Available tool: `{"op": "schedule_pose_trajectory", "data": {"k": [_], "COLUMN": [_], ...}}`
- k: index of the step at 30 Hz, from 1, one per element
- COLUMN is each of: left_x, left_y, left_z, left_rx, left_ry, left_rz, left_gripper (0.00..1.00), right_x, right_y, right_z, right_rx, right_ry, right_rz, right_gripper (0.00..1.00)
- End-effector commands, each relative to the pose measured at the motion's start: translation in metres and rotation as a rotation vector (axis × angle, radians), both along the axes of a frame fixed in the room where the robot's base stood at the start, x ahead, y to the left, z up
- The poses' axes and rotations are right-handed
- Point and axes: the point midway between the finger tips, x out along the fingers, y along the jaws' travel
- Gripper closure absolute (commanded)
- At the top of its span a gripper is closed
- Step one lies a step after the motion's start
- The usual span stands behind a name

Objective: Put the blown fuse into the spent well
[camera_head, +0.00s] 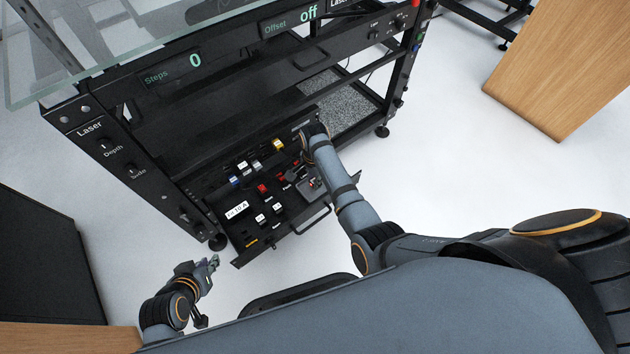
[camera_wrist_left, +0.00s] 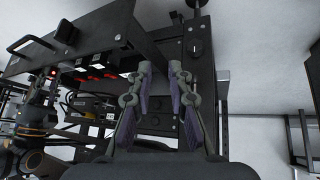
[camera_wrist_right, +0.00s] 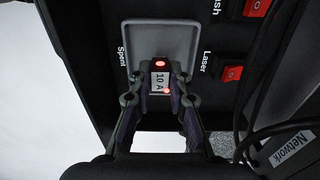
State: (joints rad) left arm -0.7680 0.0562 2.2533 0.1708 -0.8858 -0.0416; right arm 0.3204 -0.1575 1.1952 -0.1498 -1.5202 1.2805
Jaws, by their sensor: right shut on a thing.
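The fuse (camera_wrist_right: 158,78), a pale block marked "10 A" with red spots, is between the fingertips of my right gripper (camera_wrist_right: 160,88), which is shut on it. The grey recessed well (camera_wrist_right: 187,38) labelled "Spent" lies directly beyond the fuse in the right wrist view. I cannot tell whether the fuse touches the well floor. In the head view the well (camera_head: 319,187) is a small grey patch beside my right arm, and the fuse is not clear there. My left gripper (camera_head: 212,264) is open and empty, left of the drawer; its parted fingers show in the left wrist view (camera_wrist_left: 160,75).
The open drawer panel (camera_head: 243,226) carries labels, coloured parts and red switches. A red "Laser" switch (camera_wrist_right: 231,73) sits beside the well, with a black cable (camera_wrist_right: 262,135) nearby. The drawer handle (camera_head: 313,221) juts out in front. A glass top (camera_head: 110,45) overhangs the frame.

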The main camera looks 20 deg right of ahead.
Motion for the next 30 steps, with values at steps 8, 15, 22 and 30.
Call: {"op": "schedule_pose_trajectory", "data": {"k": [8, 15, 22, 30], "left_x": [0.003, 0.003, 0.003, -0.032], "left_y": [0.000, 0.000, 0.000, 0.004], "left_z": [0.003, 0.003, 0.003, 0.011], "left_rx": [0.001, 0.002, 0.001, 0.030], "left_ry": [-0.014, -0.012, -0.010, 0.226], "left_rz": [0.002, 0.002, 0.001, -0.025], "left_gripper": [0.81, 0.81, 0.81, 0.81], "right_x": [0.000, 0.000, 0.000, 0.001], "right_y": [0.000, 0.000, 0.000, 0.001], "right_z": [-0.003, -0.002, 0.000, 0.059], "right_rx": [0.000, 0.000, 0.000, 0.001], "right_ry": [0.000, 0.000, -0.001, -0.004], "right_rz": [0.000, 0.000, 0.000, 0.000], "right_gripper": [0.78, 0.60, 0.60, 0.60]}}
